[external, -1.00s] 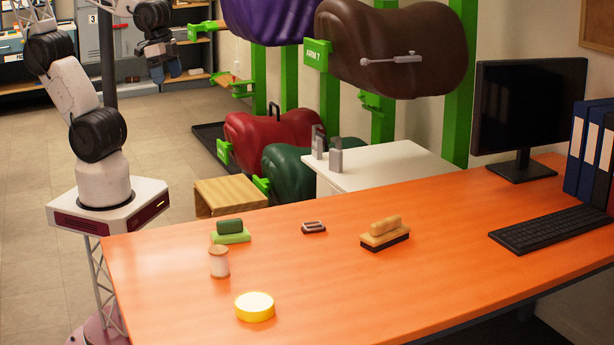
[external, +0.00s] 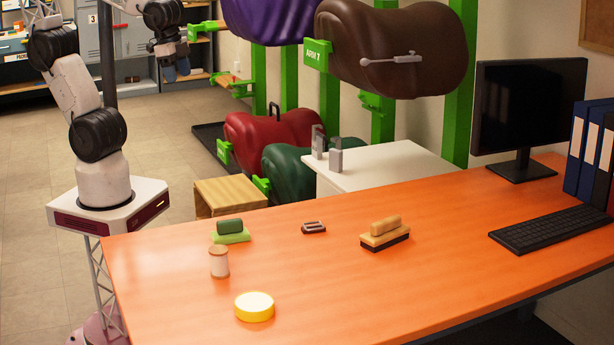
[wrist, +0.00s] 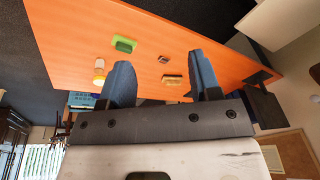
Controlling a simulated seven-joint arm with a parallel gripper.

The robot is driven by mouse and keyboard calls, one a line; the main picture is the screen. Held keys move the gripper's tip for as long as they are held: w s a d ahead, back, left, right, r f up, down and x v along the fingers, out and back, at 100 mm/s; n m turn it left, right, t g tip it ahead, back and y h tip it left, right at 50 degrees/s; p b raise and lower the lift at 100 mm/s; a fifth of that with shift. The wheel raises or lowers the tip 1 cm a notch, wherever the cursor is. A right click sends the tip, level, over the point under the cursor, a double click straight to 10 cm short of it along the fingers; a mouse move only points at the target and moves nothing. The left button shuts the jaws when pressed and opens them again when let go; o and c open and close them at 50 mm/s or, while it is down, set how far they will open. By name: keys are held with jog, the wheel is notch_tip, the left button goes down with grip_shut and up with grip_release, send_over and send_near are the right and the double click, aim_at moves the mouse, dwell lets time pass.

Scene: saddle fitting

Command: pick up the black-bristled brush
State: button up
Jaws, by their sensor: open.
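The black-bristled brush (external: 385,234) has a tan wooden body and handle with dark bristles underneath. It lies on the orange desk, right of the desk's middle in the external view. In the wrist view the brush (wrist: 172,79) appears small, between the fingertips but well beyond them. My gripper (wrist: 160,70) is open and empty, with two blue fingers apart. In the external view my gripper (external: 176,72) hangs high at the upper left, behind and above the desk, far from the brush. Nothing hides the brush.
A keyboard (external: 550,228) and monitor (external: 528,108) stand right. Saddles (external: 392,48) hang on green posts behind.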

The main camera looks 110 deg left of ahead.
jog(key=w+f+m+y, duration=0.2)
jog(key=w+m, duration=0.2)
jog(key=w, duration=0.7)
jog(key=w+d+f+m+y, duration=0.1)
jog(key=w+f+m+y, duration=0.15)
jog(key=w, duration=0.85)
jog(key=w+f+m+y, duration=0.2)
jog(key=w+m, duration=0.2)
jog(key=w, duration=0.7)
jog(key=m+t+y, duration=0.4)
jog(key=m+t, duration=0.1)
jog(key=m, duration=0.7)
send_near(381, 222)
jog(key=x, duration=0.2)
jog(key=shift+w+a, duration=0.2)
jog(key=shift+w, duration=0.05)
jog(key=shift+x, duration=1.35)
jog(key=shift+s, duration=0.1)
jog(key=shift+x, duration=2.65)
